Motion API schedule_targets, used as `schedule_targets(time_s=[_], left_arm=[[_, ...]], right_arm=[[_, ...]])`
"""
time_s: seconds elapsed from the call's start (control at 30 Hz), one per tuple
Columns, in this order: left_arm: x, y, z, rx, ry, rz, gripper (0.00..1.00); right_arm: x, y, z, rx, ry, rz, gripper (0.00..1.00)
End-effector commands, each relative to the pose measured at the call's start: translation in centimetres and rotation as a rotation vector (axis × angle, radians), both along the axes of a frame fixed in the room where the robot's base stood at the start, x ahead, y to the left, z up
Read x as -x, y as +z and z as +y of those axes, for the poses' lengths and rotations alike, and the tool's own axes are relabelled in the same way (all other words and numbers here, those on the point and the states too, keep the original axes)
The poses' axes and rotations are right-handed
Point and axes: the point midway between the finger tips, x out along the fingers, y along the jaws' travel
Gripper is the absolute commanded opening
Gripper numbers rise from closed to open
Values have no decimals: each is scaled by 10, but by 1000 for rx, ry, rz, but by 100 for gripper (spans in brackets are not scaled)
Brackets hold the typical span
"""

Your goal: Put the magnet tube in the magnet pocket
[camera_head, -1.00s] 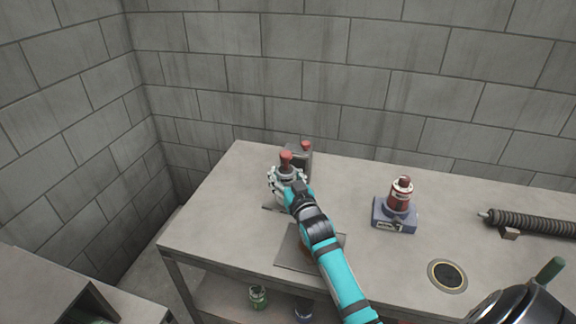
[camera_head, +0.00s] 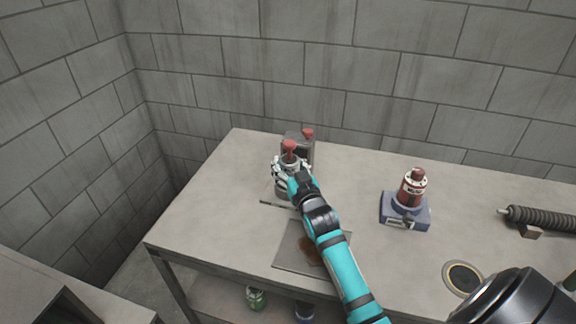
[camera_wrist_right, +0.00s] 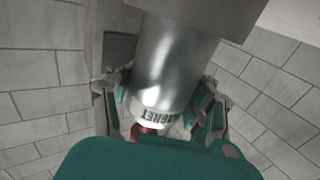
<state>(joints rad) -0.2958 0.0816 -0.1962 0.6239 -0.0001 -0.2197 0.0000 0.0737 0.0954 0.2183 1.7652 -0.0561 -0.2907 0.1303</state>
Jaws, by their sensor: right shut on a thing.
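The magnet tube (camera_wrist_right: 165,75) is a shiny metal cylinder with a pale band marked "MAGNET" and a red end. In the head view its red top (camera_head: 289,147) stands up above my right gripper (camera_head: 286,170). My right gripper is shut around the tube near its labelled end, and the tube looks upright. In the right wrist view the tube's other end meets or passes behind a grey block (camera_wrist_right: 205,8); I cannot tell whether it is inside it. My left gripper is not in view.
A grey box with a red knob (camera_head: 308,134) stands close behind the gripper. A red bottle (camera_head: 411,188) sits on a blue-grey base (camera_head: 405,212) to the right. A dark ribbed rod (camera_head: 545,220) lies far right. A stained plate (camera_head: 292,251) and a round ring (camera_head: 463,279) lie nearer.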

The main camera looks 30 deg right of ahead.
Motion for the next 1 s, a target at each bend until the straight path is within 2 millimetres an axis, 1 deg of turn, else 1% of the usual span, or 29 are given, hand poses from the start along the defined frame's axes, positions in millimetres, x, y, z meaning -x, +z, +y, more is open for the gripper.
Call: schedule_targets(time_s=[0.1,0.13,0.33,0.37,0.6,0.7,0.77,0.87,1.0], left_arm=[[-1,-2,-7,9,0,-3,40],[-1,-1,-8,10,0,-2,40],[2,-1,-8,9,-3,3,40],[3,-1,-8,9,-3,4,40],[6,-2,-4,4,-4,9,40],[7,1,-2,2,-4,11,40],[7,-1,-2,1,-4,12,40],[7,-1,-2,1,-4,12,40],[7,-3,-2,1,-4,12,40]], right_arm=[[0,-3,0,0,0,-2,4],[0,-4,0,0,0,0,50],[0,-3,0,0,0,0,76],[0,-3,0,0,0,0,78],[0,-3,0,0,0,-1,78],[0,3,0,0,0,-2,78],[6,0,2,-1,1,0,78],[23,-1,6,-1,1,1,78],[54,-1,14,-1,1,1,78]])
